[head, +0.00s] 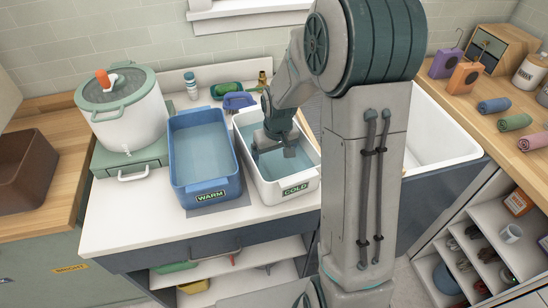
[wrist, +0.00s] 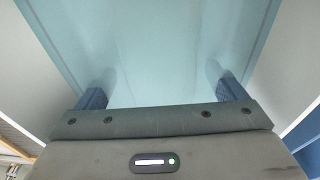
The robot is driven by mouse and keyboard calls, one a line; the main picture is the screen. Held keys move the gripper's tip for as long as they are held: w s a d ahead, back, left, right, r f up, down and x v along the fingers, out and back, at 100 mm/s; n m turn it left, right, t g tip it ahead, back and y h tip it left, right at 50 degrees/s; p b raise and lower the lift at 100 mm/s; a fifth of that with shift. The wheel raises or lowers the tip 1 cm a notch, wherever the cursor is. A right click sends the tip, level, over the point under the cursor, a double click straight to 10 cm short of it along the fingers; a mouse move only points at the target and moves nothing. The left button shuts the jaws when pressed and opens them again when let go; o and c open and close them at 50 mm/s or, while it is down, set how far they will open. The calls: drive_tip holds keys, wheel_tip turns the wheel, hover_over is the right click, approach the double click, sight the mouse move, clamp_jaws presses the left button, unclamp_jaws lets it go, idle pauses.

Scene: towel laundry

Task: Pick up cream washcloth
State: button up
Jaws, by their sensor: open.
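I do not see a cream washcloth in either view. My gripper (head: 281,146) is inside the white basin (head: 302,193) labelled COLD, pointing down at its pale blue water. In the wrist view my gripper (wrist: 160,92) has its two blue fingers wide apart. No cloth shows between the fingers. My arm hides part of the right side of the counter and the basin's right side.
A blue basin (head: 179,190) labelled WARM stands left of the white one. A lidded white pot (head: 128,117) stands further left. A white sink (head: 440,130) is right of my arm. Rolled blue (head: 493,105), green (head: 514,122) and pink (head: 534,142) towels lie on the right counter.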

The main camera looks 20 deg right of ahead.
drive_tip(key=c, duration=1.1)
